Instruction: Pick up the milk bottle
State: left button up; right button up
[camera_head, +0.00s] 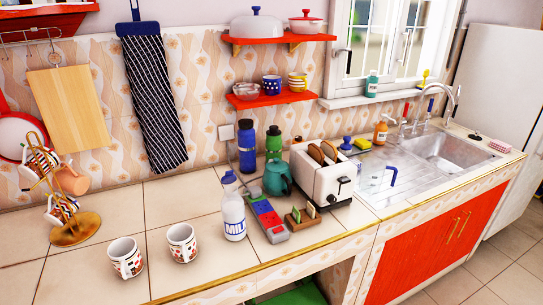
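The milk bottle (233,210) stands upright on the tiled counter, near its front edge. It is clear and white with a blue cap and the word MILK in blue on its front. Nothing covers it in the head view. Neither my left gripper nor my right gripper is in view.
Two patterned mugs (183,242) stand left of the bottle. Right of it are a red and blue tray-like item (267,217), a small wooden holder (303,219), a teal kettle (277,178) and a toaster (322,181). A mug tree (76,230) stands left. The counter behind the mugs is clear.

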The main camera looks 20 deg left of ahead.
aim_at(232, 206)
jog(key=u, duration=1.5)
